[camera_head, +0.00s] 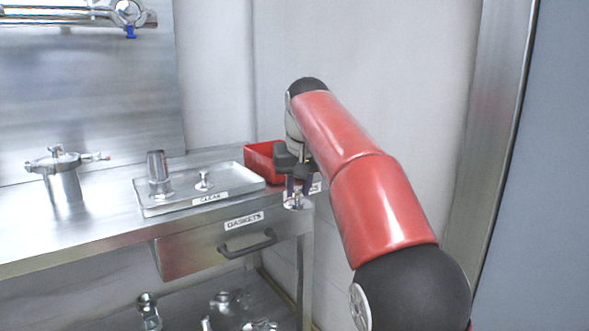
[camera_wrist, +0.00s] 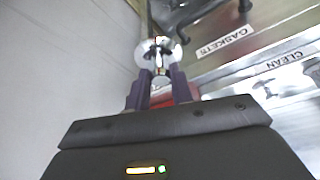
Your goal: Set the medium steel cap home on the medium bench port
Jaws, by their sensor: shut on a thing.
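My gripper (camera_head: 298,190) points down near the bench's right front corner, in front of the red bin. Its purple fingers, also in the wrist view (camera_wrist: 161,74), are shut on a shiny round steel cap (camera_wrist: 146,52). The cap also shows below the fingers in the head view (camera_head: 296,202). Its size and underside cannot be told. A steel body with a clamp and side fitting (camera_head: 65,185) stands upright at the bench's left. I cannot tell which fitting is the medium bench port.
A tray labelled CLEAN (camera_head: 165,208) holds a steel cup-shaped piece (camera_head: 158,174) and a small stemmed steel piece (camera_head: 204,182). The red bin (camera_head: 258,160) stands at its right. A GASKETS drawer (camera_head: 195,250) is below the bench top. Several steel fittings (camera_head: 228,300) lie on the lower shelf.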

